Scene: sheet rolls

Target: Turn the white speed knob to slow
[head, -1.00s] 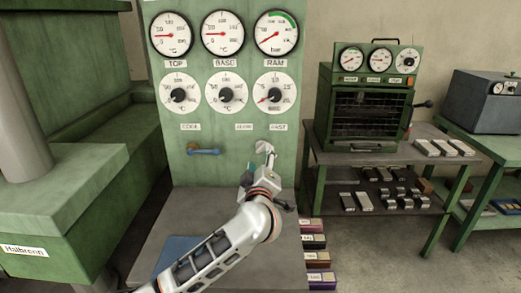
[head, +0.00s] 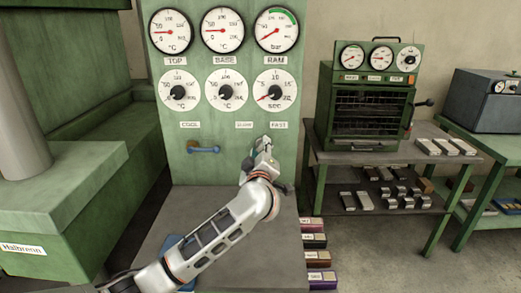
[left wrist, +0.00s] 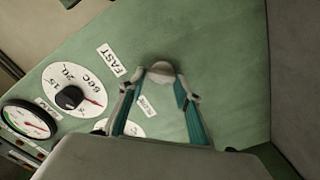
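The white knob (left wrist: 161,72) shows as a pale round cap on the green panel in the left wrist view, between the labels FAST (left wrist: 112,60) and SLOW (left wrist: 146,105). My left gripper (left wrist: 160,80) has its two teal-padded fingers apart, one on each side of the knob; I cannot tell whether they touch it. In the head view my left gripper (head: 262,152) is at the panel, just below the SLOW label (head: 244,125) and FAST label (head: 279,125). It hides most or all of the knob there. My right gripper is in neither view.
The green panel (head: 230,165) carries gauges and black-knobbed dials, including the seconds dial (head: 275,92), above the gripper. A blue handle (head: 204,150) is to its left. A grey table surface (head: 185,215) lies below. A small green oven (head: 368,105) stands on a bench at right.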

